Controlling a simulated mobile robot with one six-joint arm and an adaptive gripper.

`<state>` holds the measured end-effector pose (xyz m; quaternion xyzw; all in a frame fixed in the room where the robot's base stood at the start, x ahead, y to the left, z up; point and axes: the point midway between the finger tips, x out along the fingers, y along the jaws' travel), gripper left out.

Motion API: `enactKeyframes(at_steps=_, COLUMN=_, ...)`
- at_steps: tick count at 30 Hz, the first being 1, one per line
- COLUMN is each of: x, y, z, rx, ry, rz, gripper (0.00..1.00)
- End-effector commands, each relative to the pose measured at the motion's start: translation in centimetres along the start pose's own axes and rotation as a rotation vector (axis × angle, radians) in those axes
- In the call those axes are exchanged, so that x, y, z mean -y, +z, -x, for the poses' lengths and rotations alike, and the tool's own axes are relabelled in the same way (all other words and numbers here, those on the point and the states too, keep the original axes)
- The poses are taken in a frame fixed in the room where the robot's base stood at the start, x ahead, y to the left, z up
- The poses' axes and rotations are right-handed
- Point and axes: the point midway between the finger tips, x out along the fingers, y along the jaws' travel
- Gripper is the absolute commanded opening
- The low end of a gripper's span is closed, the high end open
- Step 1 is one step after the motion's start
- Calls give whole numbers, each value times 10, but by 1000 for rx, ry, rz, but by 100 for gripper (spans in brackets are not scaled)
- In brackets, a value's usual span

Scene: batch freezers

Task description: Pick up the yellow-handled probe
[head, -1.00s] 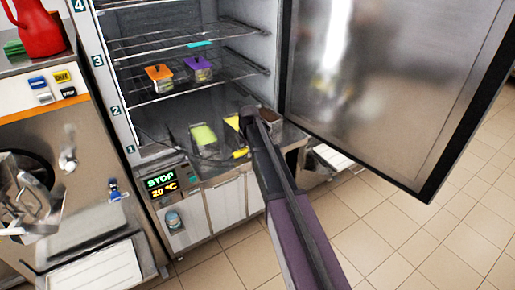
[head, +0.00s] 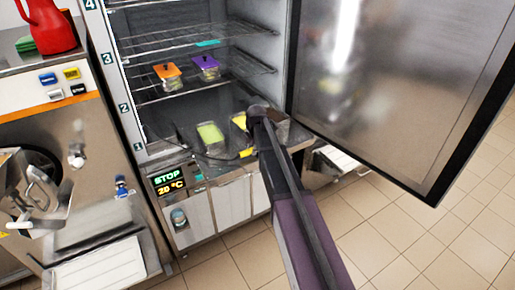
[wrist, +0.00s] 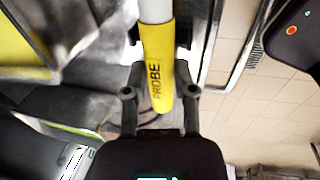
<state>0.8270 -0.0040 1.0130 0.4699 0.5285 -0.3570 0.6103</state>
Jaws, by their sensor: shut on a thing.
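The yellow-handled probe (wrist: 158,75) fills the middle of the wrist view, its yellow sleeve marked PROBE and a pale shaft running off the top edge. My gripper (wrist: 160,92) is shut on the yellow handle, one finger on each side. In the head view only a small yellow end of the probe (head: 246,153) shows beside my arm, at the freezer's lower front. My arm hides the rest of the probe and most of my gripper there.
The open freezer door (head: 395,90) stands to the right of my arm. Wire shelves (head: 150,98) hold an orange-lidded tub (head: 167,71) and a purple-lidded tub (head: 206,63). A green-lidded tub (head: 210,134) and a yellow lid (head: 239,121) sit low inside.

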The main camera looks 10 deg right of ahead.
Motion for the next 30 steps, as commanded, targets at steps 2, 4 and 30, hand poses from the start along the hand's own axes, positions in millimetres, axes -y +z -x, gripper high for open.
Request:
enactKeyframes(at_steps=2, x=0, y=0, z=1, rx=0, ry=0, rz=0, gripper=0)
enactKeyframes(at_steps=4, x=-1, y=0, z=3, rx=0, ry=0, rz=0, gripper=0)
enactKeyframes(at_steps=30, x=65, y=-43, z=57, rx=0, ry=0, rz=2, gripper=0)
